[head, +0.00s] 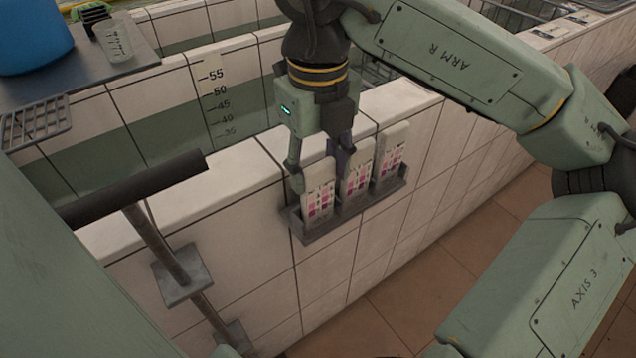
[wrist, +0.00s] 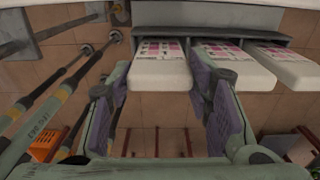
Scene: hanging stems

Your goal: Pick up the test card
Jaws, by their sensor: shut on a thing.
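Three white test cards with pink and purple colour patches stand side by side in a grey wall holder (head: 325,230). My gripper (head: 320,177) reaches down from above with a finger on each side of the left test card (head: 319,196), shut on it. The card is still in the holder. In the wrist view my gripper (wrist: 162,76) flanks the same card (wrist: 160,75), with one purple-padded finger between it and the middle card (wrist: 236,72). The right card (head: 391,152) stands apart from my fingers. The cards' lower ends are hidden by the holder.
The holder hangs on a white tiled wall (head: 330,275) beside a basin with a depth scale (head: 215,95). A dark bar on a bracket (head: 135,190) juts out at the left. A blue container (head: 35,35) and a beaker (head: 113,38) stand on a shelf upper left.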

